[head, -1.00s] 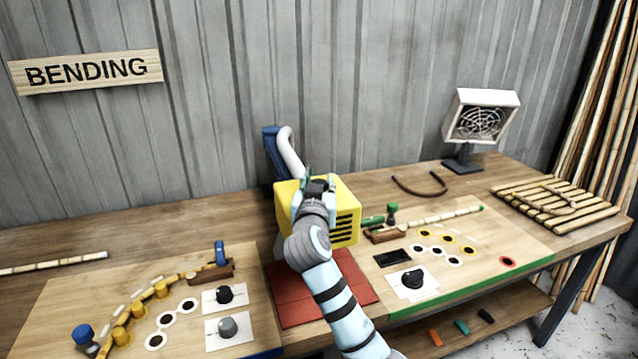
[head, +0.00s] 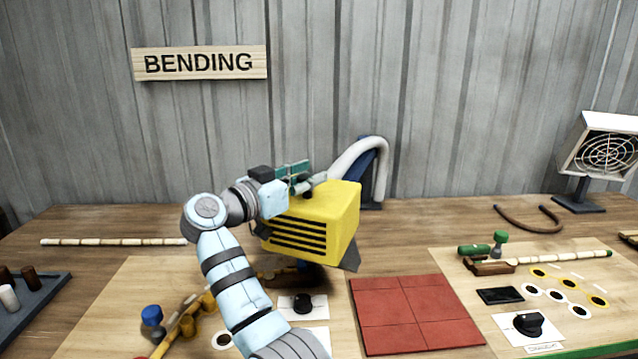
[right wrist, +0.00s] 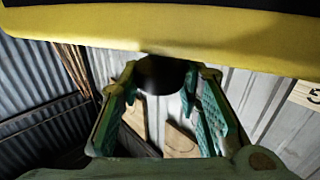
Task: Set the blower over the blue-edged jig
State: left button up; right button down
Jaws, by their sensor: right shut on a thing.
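The yellow blower (head: 345,215) has black side vents and a dark flared nozzle at its lower right. It is in the air over the back right of the left jig board (head: 130,285), between that board and the red mat. My right gripper (head: 298,180) is shut on the blower's dark handle at the top. In the right wrist view, the green fingers close on the black handle (right wrist: 160,75) beside the yellow body (right wrist: 150,28). The left jig's blue front edge is out of the picture now, and my arm and the blower hide part of its pegs. My left gripper is not in view.
The red mat (head: 385,322) is bare. A green-edged jig (head: 450,262) holding a cane stands right of it. A blue stand (head: 374,170) with a white hose is behind the blower. A cane (head: 110,241) lies back left, and a dark tray (head: 40,295) is at far left.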

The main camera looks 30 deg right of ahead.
jog(key=shift+s+d+f, duration=0.15)
jog(key=shift+s+d, duration=0.15)
jog(key=shift+s, duration=0.15)
jog(key=c, duration=1.3)
grip_release()
jog(key=shift+s+d, duration=0.2)
jog(key=shift+o, duration=0.5)
jog(key=shift+w+a, duration=0.2)
jog(key=shift+w, duration=0.05)
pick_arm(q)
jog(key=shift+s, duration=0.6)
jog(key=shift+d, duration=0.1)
pick_arm(e)
jog(key=v, duration=0.7)
jog(key=shift+a, duration=0.3)
